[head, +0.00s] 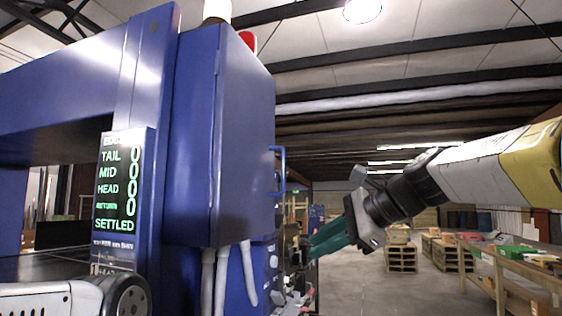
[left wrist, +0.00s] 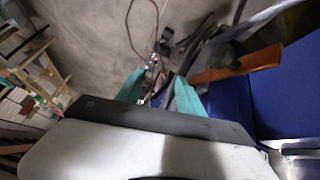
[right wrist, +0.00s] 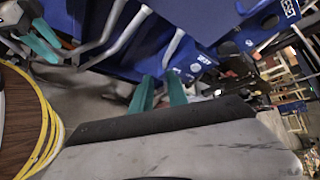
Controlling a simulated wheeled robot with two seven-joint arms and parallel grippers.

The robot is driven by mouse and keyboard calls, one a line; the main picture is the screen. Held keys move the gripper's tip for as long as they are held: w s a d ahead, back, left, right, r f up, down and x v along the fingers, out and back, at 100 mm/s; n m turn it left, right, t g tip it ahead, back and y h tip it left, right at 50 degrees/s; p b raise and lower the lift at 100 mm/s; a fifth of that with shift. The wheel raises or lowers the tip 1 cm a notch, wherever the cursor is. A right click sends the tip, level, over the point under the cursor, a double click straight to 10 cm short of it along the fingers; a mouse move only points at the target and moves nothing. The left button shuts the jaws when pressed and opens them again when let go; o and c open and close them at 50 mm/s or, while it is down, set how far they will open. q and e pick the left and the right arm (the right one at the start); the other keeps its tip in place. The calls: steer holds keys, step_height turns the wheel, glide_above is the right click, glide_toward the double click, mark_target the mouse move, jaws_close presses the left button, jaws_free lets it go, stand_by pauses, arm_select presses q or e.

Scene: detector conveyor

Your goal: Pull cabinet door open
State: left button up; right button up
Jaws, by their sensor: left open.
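The blue cabinet (head: 205,150) stands left of centre in the head view, with its door shut as far as I can see. A blue bar handle (head: 283,170) sticks out at its right edge. My right gripper (head: 314,246) has teal fingers and is right of and below the handle, apart from it. In the right wrist view its fingers (right wrist: 160,88) stand apart with nothing between them. My left gripper (left wrist: 160,85) shows in the left wrist view with fingers apart and empty; it is outside the head view. Teal fingers also show at the right wrist view's upper left (right wrist: 40,42).
A display panel (head: 120,195) hangs left of the cabinet. Grey conduits (head: 221,280) run down from the cabinet's underside. A wooden bench (head: 515,262) and pallets (head: 402,257) stand at the right. Open floor lies between the cabinet and the bench.

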steer(key=w+a+r+m+y, duration=0.1)
steer(key=w+r+m+y, duration=0.3)
steer(key=r, duration=0.5)
step_height(320, 180, up, 10)
steer(key=m+t+y, duration=0.1)
steer(key=m+y, duration=0.1)
steer(key=m, duration=0.3)
glide_above(283, 188)
steer(key=shift+w, duration=0.3)
steer(key=shift+c, duration=0.4)
jaws_close()
